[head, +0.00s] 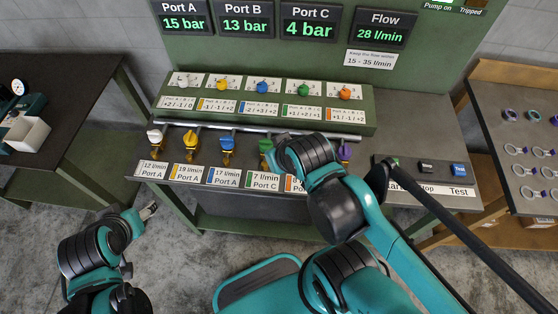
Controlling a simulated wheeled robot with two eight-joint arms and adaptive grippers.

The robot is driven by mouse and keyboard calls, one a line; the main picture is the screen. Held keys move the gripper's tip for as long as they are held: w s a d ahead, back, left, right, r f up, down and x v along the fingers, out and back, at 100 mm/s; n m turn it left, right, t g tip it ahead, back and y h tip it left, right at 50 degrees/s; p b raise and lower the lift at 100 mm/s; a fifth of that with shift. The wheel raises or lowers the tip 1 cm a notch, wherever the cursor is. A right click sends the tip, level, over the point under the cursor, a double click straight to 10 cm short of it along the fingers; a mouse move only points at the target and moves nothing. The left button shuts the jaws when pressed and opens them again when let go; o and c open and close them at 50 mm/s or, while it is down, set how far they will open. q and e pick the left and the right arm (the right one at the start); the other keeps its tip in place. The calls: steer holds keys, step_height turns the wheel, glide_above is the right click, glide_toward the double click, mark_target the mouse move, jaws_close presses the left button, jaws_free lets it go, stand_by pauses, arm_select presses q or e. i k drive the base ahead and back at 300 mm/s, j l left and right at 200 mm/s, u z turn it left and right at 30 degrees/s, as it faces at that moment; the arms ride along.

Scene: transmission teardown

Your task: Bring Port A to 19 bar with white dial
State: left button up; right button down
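The white dial (186,79) is the leftmost of a row of dials on the green console, with a label reading +2/-1/0 below it. The Port A display (183,22) reads 15 bar; the Port B display (246,19) reads 13 bar and the Port C display (310,22) reads 4 bar. My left gripper (149,210) is low at the left, in front of the bench and well away from the white dial; its finger gap is too small to judge. My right gripper (272,160) is beside the green lever, partly hidden by my wrist; its fingers are not clear.
The Flow display (379,27) reads 28 l/min, above a 15 - 35 l/min note (376,60). Yellow, blue, green and orange dials continue the row. Coloured levers, including a white one (154,135), line the bench front. A Test button (459,169) is at right.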

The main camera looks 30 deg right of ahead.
mark_target(183, 82)
steer(key=i+j, duration=0.2)
steer(key=j, duration=0.15)
steer(key=i+j, duration=0.2)
steer(key=j+z, duration=0.2)
steer(key=z, duration=1.35)
